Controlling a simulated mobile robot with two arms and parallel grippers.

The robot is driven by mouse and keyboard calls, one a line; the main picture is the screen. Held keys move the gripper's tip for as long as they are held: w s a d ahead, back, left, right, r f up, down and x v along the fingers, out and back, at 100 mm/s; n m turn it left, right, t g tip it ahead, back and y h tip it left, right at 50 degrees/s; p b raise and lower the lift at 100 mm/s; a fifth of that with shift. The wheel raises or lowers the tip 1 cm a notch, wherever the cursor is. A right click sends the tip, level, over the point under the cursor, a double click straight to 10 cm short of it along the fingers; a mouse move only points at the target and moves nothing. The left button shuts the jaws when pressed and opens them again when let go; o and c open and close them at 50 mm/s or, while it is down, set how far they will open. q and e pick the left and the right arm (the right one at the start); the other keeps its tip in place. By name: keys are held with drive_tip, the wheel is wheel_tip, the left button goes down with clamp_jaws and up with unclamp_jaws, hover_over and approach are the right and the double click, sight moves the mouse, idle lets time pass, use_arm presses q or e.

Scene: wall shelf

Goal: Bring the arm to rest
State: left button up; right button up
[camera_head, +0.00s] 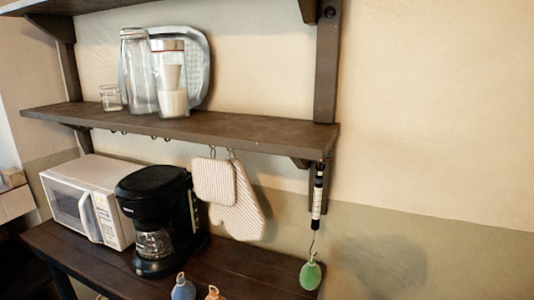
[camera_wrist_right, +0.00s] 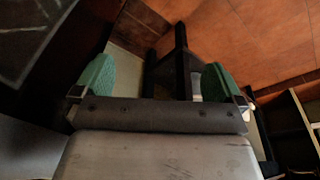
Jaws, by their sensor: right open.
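My right gripper (camera_wrist_right: 157,80) shows in the right wrist view, with two green finger pads set wide apart. It is open, with nothing between the pads. Dark bars and an orange-brown tiled surface show beyond it. Neither gripper shows in the head view, and my left gripper is in no view.
A dark wall shelf (camera_head: 235,133) holds a glass jar (camera_head: 138,75) and other containers. Striped oven mitts (camera_head: 237,207) hang below it. A white microwave (camera_head: 95,195) and black coffee maker (camera_head: 158,215) stand on the counter (camera_head: 245,270). A green item (camera_head: 310,275) hangs at right.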

drive_tip(key=s+d+f+g, duration=0.1)
drive_tip(key=s+d+f, duration=0.2)
drive_tip(key=s+f, duration=1.3)
drive_tip(key=shift+s, duration=0.15)
drive_tip(key=shift+f, duration=0.1)
idle(2.1)
idle(1.2)
